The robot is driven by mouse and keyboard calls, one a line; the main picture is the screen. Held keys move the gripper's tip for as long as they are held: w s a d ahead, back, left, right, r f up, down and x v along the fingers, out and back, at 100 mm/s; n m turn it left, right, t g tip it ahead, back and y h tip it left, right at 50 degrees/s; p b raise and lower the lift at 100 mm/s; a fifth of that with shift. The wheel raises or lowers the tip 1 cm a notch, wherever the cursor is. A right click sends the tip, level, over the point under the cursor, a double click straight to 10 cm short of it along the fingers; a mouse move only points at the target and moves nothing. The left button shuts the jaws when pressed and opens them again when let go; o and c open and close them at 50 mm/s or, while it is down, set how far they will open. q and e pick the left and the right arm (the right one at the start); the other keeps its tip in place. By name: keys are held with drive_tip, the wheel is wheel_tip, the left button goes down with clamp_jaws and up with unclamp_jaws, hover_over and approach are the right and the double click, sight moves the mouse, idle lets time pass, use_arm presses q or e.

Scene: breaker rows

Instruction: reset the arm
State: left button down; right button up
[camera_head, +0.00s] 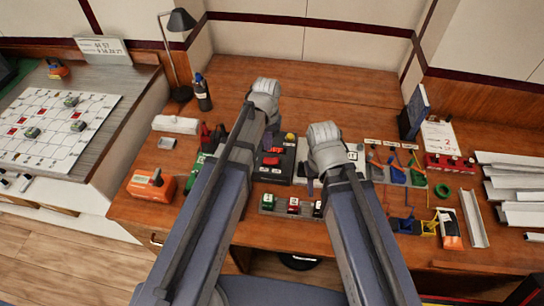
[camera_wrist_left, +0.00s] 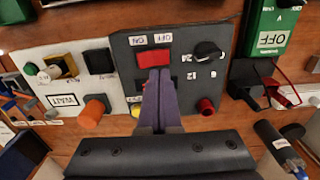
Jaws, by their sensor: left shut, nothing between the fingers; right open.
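My left gripper (camera_wrist_left: 160,76) is shut and empty in the left wrist view.
A white panel with an orange knob (camera_wrist_left: 95,110) and a green box (camera_wrist_left: 270,28) flank the dark panel. An orange box (camera_head: 150,187), a dark bottle (camera_head: 202,95), a lamp (camera_head: 181,20), small breakers (camera_head: 293,205) and white channels (camera_head: 515,190) crowd the desk. Its back strip is clear.

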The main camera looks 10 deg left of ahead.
use_arm(q)
drive_tip(key=shift+r+p, duration=0.35)
drive_tip(key=shift+r, duration=0.25)
drive_tip(key=s+d+m+y, duration=0.1)
drive_tip(key=s+d+m, duration=0.2)
drive_tip(key=s, duration=1)
drive_tip(key=shift+s+d+m, duration=0.4)
drive_tip(key=shift+d, duration=0.85)
drive_tip(key=shift+d, duration=0.1)
